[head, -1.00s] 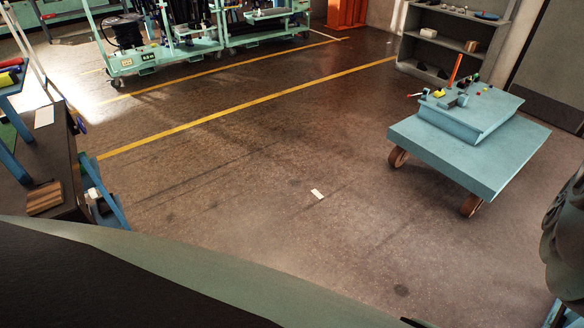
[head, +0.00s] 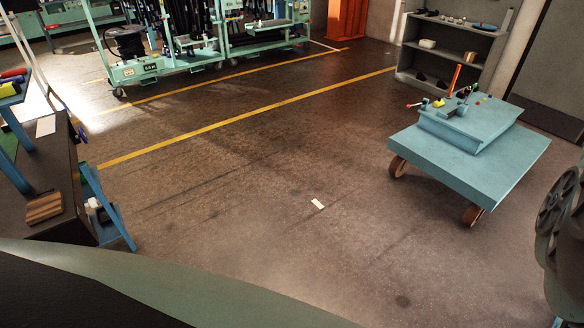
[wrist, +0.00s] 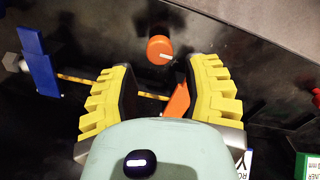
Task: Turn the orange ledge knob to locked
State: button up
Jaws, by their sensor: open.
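In the wrist view an orange round knob (wrist: 159,50) with a white line on its face sits on a dark surface, just beyond my fingertips. The white line lies nearly level across the knob. My gripper (wrist: 158,84) is open, its two yellow ribbed fingers apart, with the knob ahead of the gap and not between the pads. An orange flat piece (wrist: 178,101) shows beside the right finger. I cannot make out the knob or my gripper in the head view.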

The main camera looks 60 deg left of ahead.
notch_tip(320, 180, up, 7)
dwell(0.3)
jog(key=shift+f, duration=0.1)
